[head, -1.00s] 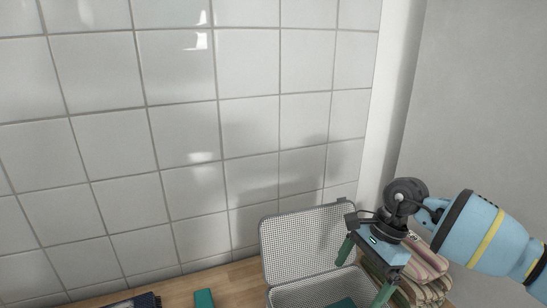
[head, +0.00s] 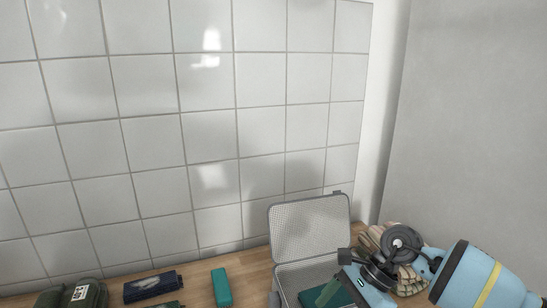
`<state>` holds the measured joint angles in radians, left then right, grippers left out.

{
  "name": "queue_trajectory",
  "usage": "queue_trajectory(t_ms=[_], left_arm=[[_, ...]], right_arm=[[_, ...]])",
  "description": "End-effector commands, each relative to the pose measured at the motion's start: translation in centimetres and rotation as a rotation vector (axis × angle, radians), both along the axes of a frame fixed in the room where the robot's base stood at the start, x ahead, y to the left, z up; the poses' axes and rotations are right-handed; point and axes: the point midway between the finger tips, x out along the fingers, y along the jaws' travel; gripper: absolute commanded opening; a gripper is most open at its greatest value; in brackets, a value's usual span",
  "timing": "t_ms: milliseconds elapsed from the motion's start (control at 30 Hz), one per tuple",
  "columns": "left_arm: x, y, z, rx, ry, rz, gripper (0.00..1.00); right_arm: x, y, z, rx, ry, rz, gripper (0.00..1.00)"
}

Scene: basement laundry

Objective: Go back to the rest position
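My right gripper (head: 340,296) is at the bottom right, over the right part of an open grey mesh basket (head: 309,228). One greenish finger shows at the left end of its body, and the other is cut off by the frame's lower edge. The finger stands wide, so the gripper looks open, and I see nothing held in it. My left gripper is not in view.
A teal item (head: 318,297) lies in the basket. On the wooden counter (head: 200,284) are a teal block (head: 221,288), a dark blue packet (head: 150,286) and a dark green item (head: 72,296). Striped folded cloths (head: 371,238) sit behind my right arm. Tiled wall behind.

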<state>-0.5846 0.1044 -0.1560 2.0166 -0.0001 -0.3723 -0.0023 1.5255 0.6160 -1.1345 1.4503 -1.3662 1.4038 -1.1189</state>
Motion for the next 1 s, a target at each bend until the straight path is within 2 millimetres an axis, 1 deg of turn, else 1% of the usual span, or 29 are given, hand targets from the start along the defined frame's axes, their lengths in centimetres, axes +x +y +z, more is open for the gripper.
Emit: queue_trajectory(t_ms=[33, 133, 233, 300, 400, 500, 600, 733, 867, 1000], left_arm=[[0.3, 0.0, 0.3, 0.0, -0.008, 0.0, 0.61], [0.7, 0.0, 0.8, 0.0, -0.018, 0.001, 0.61], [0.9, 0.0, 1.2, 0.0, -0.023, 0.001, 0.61], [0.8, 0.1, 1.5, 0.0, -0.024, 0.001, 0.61], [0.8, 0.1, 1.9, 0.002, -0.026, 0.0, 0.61], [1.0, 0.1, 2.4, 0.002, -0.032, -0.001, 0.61], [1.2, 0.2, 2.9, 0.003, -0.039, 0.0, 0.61], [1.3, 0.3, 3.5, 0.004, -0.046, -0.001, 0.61], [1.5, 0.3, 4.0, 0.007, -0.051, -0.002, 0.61], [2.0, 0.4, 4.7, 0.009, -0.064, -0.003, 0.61]], right_arm=[[-0.9, 1.4, -0.3, 0.051, 0.035, -0.016, 1.0], [-2.6, 4.2, -0.7, 0.167, 0.119, -0.076, 1.0], [-4.5, 7.2, -0.7, 0.306, 0.234, -0.155, 1.0], [-5.9, 9.2, -0.4, 0.412, 0.334, -0.228, 1.0], [-7.4, 11.4, 0.3, 0.557, 0.49, -0.343, 1.0], [-8.4, 12.9, 1.1, 0.691, 0.659, -0.469, 1.0], [-9.0, 13.6, 1.8, 0.814, 0.838, -0.605, 1.0], [-9.3, 13.4, 2.1, 0.959, 1.084, -0.794, 1.0], [-9.5, 12.1, 1.4, 1.085, 1.339, -0.996, 1.0], [-9.9, 9.7, -0.5, 1.205, 1.62, -1.225, 1.0]])
